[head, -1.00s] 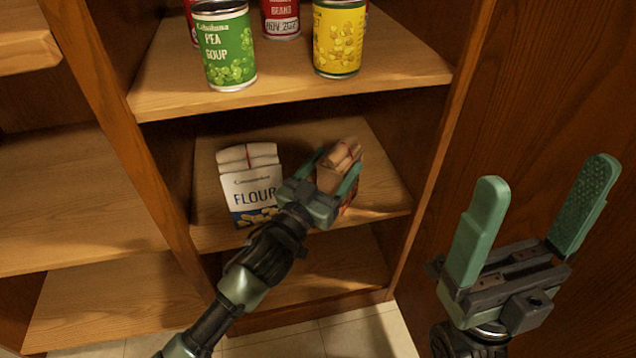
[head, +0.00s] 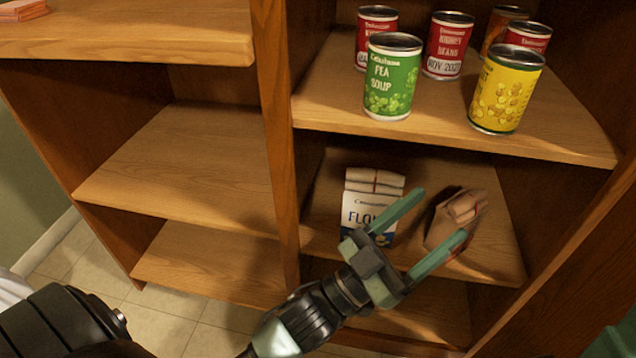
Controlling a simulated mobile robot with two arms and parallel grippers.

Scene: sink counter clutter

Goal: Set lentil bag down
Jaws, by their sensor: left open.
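A brown paper bag (head: 441,226), which I take to be the lentil bag, is on the middle shelf of the right cabinet section, right of the flour bag. It looks slanted in the head view; its label cannot be read. My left gripper (head: 440,215) is open in front of it. One finger is by the gap between the two bags, and the other crosses in front of the paper bag's lower part. I cannot tell whether that finger touches it. Only a green patch, probably part of my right gripper (head: 616,338), shows in the bottom right corner.
The flour bag (head: 370,208) stands close on the left. On the shelf above are a pea soup can (head: 391,80), a yellow can (head: 505,92), a kidney beans can (head: 447,48) and other cans. The left section's middle shelf (head: 190,165) is bare.

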